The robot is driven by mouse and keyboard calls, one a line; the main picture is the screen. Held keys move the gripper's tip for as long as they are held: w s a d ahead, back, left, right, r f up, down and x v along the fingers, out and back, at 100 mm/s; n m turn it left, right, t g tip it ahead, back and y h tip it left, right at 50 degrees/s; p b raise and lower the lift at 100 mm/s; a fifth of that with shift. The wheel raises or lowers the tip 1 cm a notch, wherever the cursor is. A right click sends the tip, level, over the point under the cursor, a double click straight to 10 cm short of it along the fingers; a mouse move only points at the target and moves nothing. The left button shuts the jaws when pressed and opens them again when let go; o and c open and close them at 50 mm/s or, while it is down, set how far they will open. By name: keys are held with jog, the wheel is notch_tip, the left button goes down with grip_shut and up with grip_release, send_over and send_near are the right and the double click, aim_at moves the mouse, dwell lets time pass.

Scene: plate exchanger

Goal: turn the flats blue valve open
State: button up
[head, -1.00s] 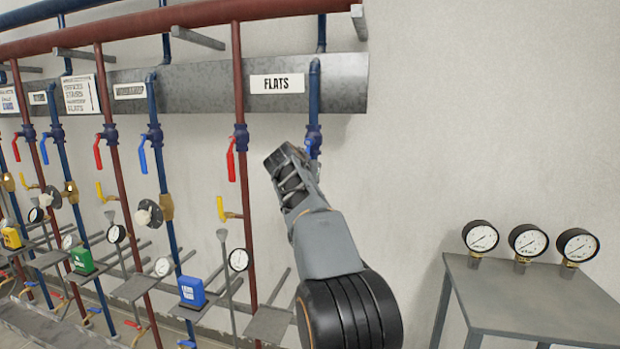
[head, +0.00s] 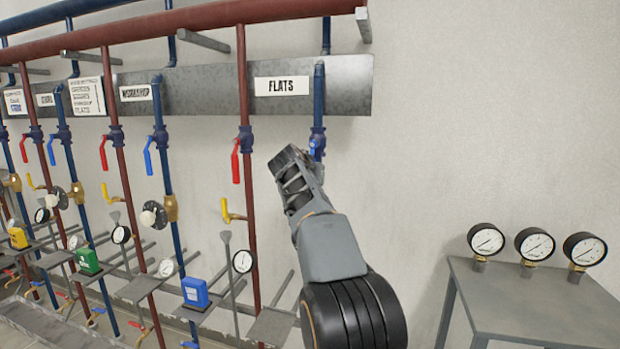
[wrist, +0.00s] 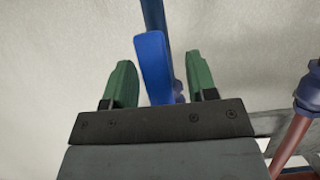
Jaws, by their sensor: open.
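The flats blue valve (head: 317,143) is on the blue pipe under the FLATS sign (head: 281,86). My gripper (head: 291,160) is in front of it and hides the lower part of its handle in the head view. In the wrist view the blue handle (wrist: 153,62) shows between the two green fingers of my gripper (wrist: 160,82). The fingers are apart, with a gap on each side of the handle. The handle looks roughly in line with the blue pipe (wrist: 153,14) behind it. I cannot tell how deep it sits between the fingers.
A red-handled valve (head: 236,160) is on the red pipe just left of my gripper. A yellow-handled tap (head: 229,212) is below it. More pipes and valves fill the left. A grey table (head: 530,290) with three gauges stands at the right. The wall between is clear.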

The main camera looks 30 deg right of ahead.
jog(key=v, duration=1.3)
jog(key=shift+s+a+r+b, duration=0.2)
jog(key=shift+a+b, duration=0.1)
jog(key=shift+b, duration=0.05)
